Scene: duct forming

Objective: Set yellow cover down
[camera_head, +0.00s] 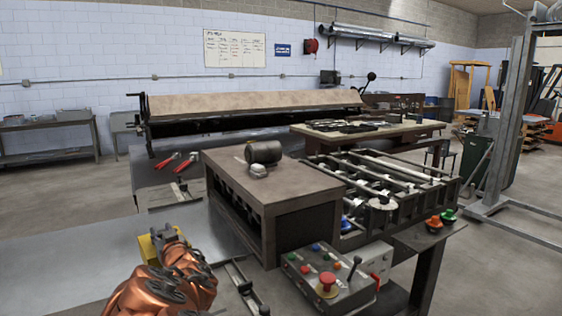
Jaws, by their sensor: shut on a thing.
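The yellow cover (149,247) shows at the lower left, over the grey sheet-metal table top (90,266). My gripper (163,235) is shut on the yellow cover, and my copper-coloured arm reaches up to it from the bottom edge. The gripper and arm hide the right part of the cover. I cannot tell whether the cover touches the table or is held just above it.
A brown bench block (282,181) with a dark cylinder (263,152) on it stands right of my gripper. A control box (328,279) with buttons and a lever is at the bottom middle. Red-handled tools (168,160) lie behind. Bare table extends left of the cover.

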